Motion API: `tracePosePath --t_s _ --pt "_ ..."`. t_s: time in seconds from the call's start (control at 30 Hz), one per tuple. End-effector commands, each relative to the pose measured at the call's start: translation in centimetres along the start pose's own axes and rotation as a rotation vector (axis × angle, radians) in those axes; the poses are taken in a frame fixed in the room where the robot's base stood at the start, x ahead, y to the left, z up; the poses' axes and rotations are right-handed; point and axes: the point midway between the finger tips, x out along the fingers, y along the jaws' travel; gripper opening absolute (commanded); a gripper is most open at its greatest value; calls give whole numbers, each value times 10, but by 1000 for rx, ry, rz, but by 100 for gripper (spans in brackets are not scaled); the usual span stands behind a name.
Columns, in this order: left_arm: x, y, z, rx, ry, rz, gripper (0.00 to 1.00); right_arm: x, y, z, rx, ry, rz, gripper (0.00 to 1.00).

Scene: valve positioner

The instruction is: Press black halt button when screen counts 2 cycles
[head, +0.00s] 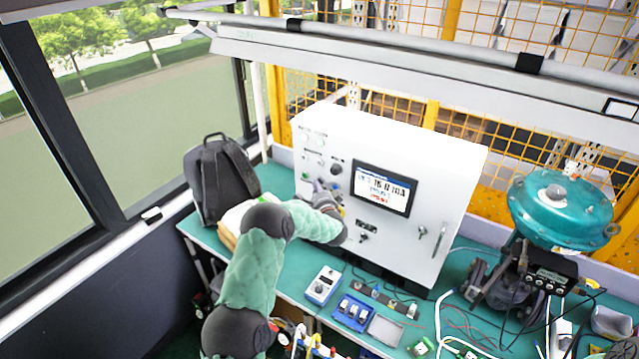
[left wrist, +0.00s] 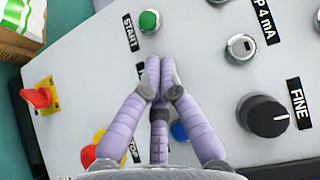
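A white control cabinet (head: 421,165) stands on the bench with a lit screen (head: 384,188) on its front. The screen's text is too small to read surely. My left gripper (head: 322,192) is at the button panel left of the screen. In the left wrist view the gripper (left wrist: 153,78) has its fingertips together, with nothing between them. The tips point at the panel just below the green START button (left wrist: 149,20), over a partly covered label. I see no black halt button; the fingers may hide it. Contact with the panel cannot be told. My right gripper is out of view.
Around the fingers are a blue button (left wrist: 179,132), a red button (left wrist: 89,155), a red switch on yellow (left wrist: 40,96), a silver knob (left wrist: 241,47) and a black FINE knob (left wrist: 264,116). A backpack (head: 222,180) and a teal valve actuator (head: 562,212) flank the cabinet.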

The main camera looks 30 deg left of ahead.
Motion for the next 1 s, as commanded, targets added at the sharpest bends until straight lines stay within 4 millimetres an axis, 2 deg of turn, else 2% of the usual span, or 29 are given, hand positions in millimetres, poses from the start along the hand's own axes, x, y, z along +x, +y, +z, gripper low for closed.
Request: tracePosePath --t_s 0.73,1.0 --pt "4 0 -4 -1 1 -1 0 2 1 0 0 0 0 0" --pt "-1 0 2 1 0 1 0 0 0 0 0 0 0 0"
